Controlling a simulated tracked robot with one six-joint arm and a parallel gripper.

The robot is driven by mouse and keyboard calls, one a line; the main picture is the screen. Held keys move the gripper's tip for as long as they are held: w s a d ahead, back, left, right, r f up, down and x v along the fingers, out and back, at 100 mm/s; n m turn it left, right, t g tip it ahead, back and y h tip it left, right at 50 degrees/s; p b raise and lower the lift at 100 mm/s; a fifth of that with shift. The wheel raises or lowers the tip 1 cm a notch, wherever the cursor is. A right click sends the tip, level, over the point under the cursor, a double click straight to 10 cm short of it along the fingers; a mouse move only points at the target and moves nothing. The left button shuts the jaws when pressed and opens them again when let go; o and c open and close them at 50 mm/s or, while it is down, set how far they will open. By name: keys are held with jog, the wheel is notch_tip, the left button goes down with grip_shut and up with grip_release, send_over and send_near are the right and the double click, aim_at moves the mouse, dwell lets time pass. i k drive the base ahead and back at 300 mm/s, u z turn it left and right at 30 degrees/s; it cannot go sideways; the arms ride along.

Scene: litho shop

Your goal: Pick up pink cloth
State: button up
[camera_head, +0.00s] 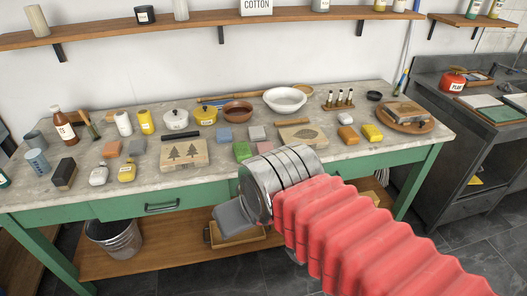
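A small pale pinkish piece (265,147) lies on the worktable beside a green square (242,151). It is partly hidden behind my metal wrist, and I cannot tell for sure that it is the pink cloth. A greyish-pink square (257,133) lies just behind it. My gripper (233,218) shows as a grey part pointing down and left, in front of the table's front edge and below its top. It is apart from the cloth pieces. Its fingers cannot be told apart, and nothing is seen held in it.
The marble-like tabletop (205,185) is crowded: a block with tree shapes (184,155), a blue-grey square (224,135), a white bowl (285,100), bottles and tins. A bucket (112,238) stands under the table at left. A wall shelf (200,28) runs above. A dark sink unit (465,150) stands right.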

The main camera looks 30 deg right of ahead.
aim_at(265, 147)
jog(key=z, duration=0.05)
jog(key=i, duration=1)
jog(key=u, duration=0.05)
